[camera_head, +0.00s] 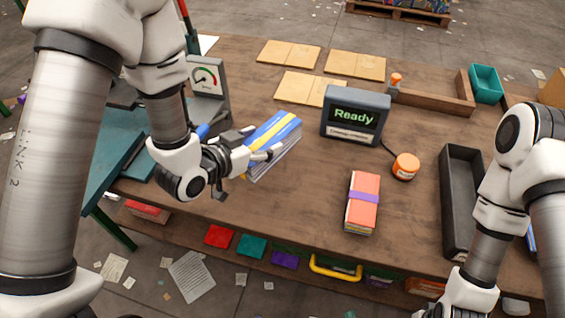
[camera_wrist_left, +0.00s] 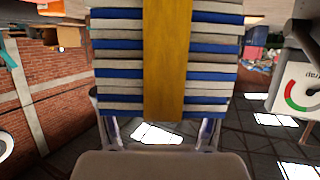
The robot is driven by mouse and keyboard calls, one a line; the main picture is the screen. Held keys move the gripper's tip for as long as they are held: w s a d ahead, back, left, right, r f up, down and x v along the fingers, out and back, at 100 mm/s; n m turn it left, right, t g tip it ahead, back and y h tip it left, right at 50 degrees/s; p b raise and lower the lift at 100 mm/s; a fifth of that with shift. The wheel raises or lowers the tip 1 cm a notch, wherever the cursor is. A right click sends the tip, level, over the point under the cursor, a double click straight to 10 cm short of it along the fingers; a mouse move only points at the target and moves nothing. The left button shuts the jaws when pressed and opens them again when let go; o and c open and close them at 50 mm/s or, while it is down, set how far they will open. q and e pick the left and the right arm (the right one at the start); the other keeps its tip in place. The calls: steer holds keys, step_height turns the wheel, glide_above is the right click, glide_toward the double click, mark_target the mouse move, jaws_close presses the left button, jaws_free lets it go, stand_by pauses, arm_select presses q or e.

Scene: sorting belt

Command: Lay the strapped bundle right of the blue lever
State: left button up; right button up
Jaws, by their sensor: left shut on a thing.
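The strapped bundle is a stack of blue and grey layers with a yellow strap (camera_head: 272,143), left of the table's middle. My left gripper (camera_head: 262,157) is shut on its near left end. In the left wrist view the bundle (camera_wrist_left: 215,75) fills the upper middle, its ochre strap running down across the layers. I cannot tell whether it touches the table. The blue lever (camera_head: 203,131) shows just left of my left gripper, below the gauge, partly hidden by my arm. My right arm is at the lower right; its fingers are out of frame.
A gauge box (camera_head: 207,86) stands behind my left gripper. A dark tray (camera_head: 449,205) lies farther right. The table front centre is bare.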

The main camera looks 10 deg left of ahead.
arm_select(q)
steer(key=f, duration=0.1)
steer(key=s+f, duration=0.1)
steer(key=f, duration=0.1)
steer(key=shift+s+a+f, duration=0.1)
steer(key=shift+a+f, duration=0.1)
steer(key=f, duration=0.5)
steer(key=shift+w+d, duration=0.2)
steer(key=shift+w, duration=0.15)
steer(key=shift+s+a, duration=0.1)
arm_select(e)
steer(key=shift+s+r, duration=0.3)
arm_select(q)
steer(key=shift+f, duration=0.1)
steer(key=shift+f, duration=0.15)
steer(key=o, duration=1.6)
arm_select(e)
steer(key=shift+f, duration=0.15)
